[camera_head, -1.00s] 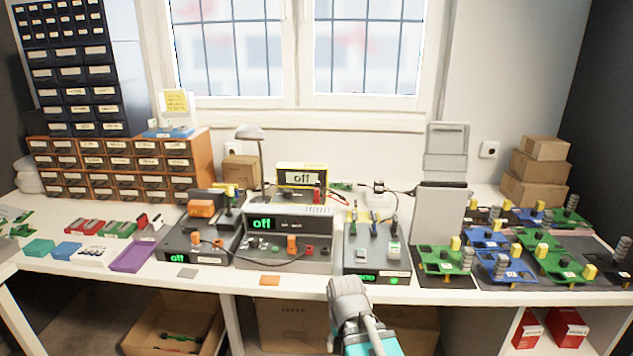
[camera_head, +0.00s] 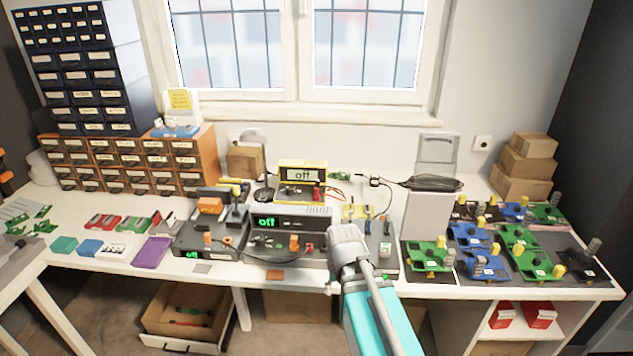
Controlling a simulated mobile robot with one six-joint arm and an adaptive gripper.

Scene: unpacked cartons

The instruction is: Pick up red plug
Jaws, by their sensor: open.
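Another small red piece (camera_head: 309,248) sits on the front panel of the grey bench device (camera_head: 288,218), beside an orange plug (camera_head: 294,242). I cannot tell which of these is the red plug. My gripper (camera_head: 346,240) is in front of the right part of that device, to the right of both red pieces and apart from them as seen here. It is open, with nothing seen in it. It hides part of the black device (camera_head: 386,262) behind it.
Green and blue circuit boards (camera_head: 485,265) cover the right of the white table (camera_head: 130,262). Another bench device (camera_head: 205,245) and a purple tray (camera_head: 152,252) are at left. Red leads run by the yellow meter.

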